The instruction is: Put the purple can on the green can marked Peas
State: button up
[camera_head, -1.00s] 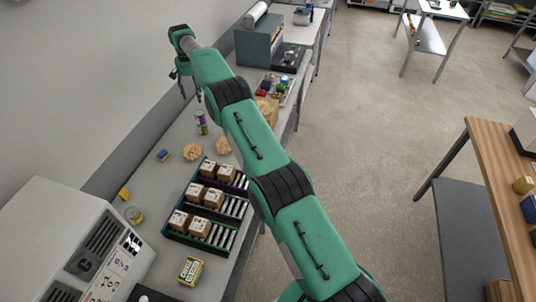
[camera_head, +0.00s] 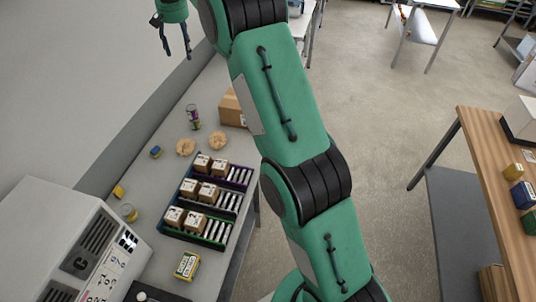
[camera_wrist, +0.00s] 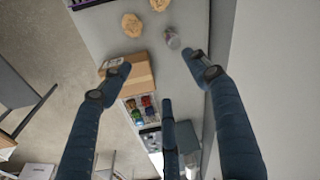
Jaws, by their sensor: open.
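A small upright column of cans (camera_head: 193,117) stands on the grey bench near the wall, with purple and green on its side. It looks like one can on another, but it is too small to read a label or be sure of the order. In the wrist view a can with a grey top (camera_wrist: 172,40) shows from above, tilted in the picture; anything under it is hidden. My gripper (camera_head: 176,42) is at the upper left of the head view, above the bench and beyond the cans. Its fingers are spread (camera_wrist: 157,72) and empty, apart from the can.
Two tan round items (camera_head: 186,147) lie close to the cans. A cardboard box (camera_head: 233,108) is to their right. Racks with small boxes (camera_head: 205,197) and a blue-yellow item (camera_head: 155,152) are nearer. The wall runs along the left.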

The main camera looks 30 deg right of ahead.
jog(key=s+r+t, duration=0.1)
jog(key=s+r, duration=0.4)
jog(key=s, duration=0.5)
jog(key=s+r+n, duration=0.1)
jog(key=s+r, duration=0.3)
jog(key=s, duration=0.5)
jog(key=s+r+t, duration=0.1)
jog(key=s+r, duration=0.4)
jog(key=s, duration=0.5)
jog(key=s+f, duration=0.3)
jog(key=s, duration=0.8)
jog(key=s+f+n+t, duration=0.1)
jog(key=s+f, duration=0.3)
jog(key=s, duration=0.7)
jog(key=s+f+t, duration=0.1)
jog(key=s+f, duration=0.3)
jog(key=s, duration=0.7)
jog(key=shift+s+d+n, duration=0.2)
jog(key=shift+s+n, duration=0.1)
jog(key=shift+s, duration=0.05)
jog(key=shift+f, duration=0.2)
notch_tip(320, 180, down, 12)
jog(key=b, duration=1.2)
jog(key=shift+r, duration=0.2)
